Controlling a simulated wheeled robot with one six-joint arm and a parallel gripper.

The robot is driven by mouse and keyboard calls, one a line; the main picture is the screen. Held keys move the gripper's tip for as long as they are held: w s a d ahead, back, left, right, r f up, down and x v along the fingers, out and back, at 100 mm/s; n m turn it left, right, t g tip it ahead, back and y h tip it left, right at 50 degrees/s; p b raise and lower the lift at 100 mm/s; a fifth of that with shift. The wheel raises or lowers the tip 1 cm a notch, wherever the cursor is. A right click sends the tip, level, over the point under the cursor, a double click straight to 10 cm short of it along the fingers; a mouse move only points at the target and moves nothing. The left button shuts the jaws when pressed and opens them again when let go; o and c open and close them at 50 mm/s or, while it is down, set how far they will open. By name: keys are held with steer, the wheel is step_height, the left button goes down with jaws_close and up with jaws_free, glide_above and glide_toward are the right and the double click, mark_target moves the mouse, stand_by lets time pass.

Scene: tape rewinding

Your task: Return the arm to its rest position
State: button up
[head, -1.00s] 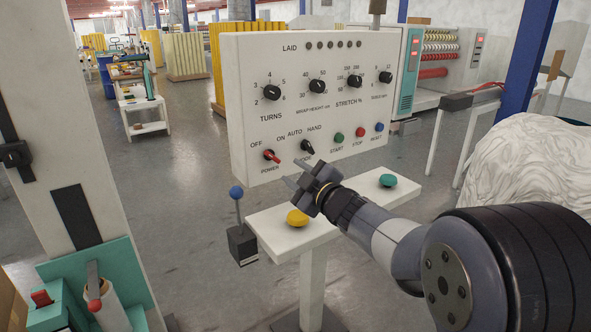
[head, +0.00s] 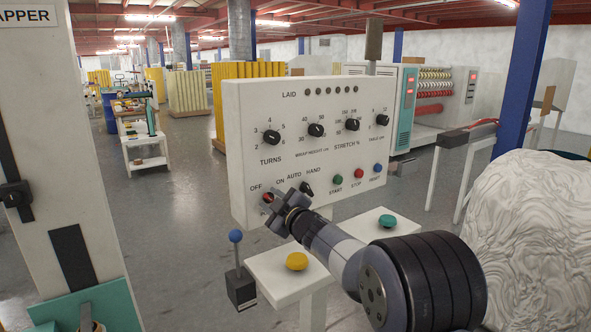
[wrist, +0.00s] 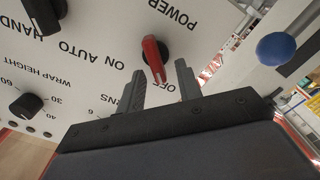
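My gripper (head: 276,208) is in front of the lower left of the white control panel (head: 240,130), at the red POWER switch (head: 267,197), which it partly hides in the head view. In the wrist view my gripper (wrist: 160,74) is open, its two dark fingers apart. The red handle of the POWER switch (wrist: 154,58) lies just beyond and between the fingertips. I see no clear contact. My arm (head: 335,245) reaches in from the lower right of the head view.
A shelf (head: 270,282) below the panel carries a yellow button (head: 297,261) and a green button (head: 387,221). A blue-knobbed lever (head: 236,237) stands left of it. A wrapped white load (head: 535,220) stands at the right, a white column (head: 45,150) at the left.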

steer(key=shift+s, duration=0.1)
steer(key=b+v, duration=0.1)
steer(key=v, duration=0.9)
steer(key=p+x, duration=0.1)
steer(key=x, duration=0.9)
steer(key=shift+w+a, duration=0.1)
steer(key=shift+w, duration=0.1)
steer(key=m+p, duration=0.3)
steer(key=shift+d+r, duration=0.25)
steer(key=shift+r, duration=0.15)
steer(key=m+p, duration=0.2)
steer(key=shift+d+m, duration=0.15)
steer(key=shift+m, duration=0.15)
steer(key=shift+w+d+f+m+p, duration=0.1)
steer(key=shift+f+m+p, duration=0.05)
steer(key=shift+m+p, duration=0.75)
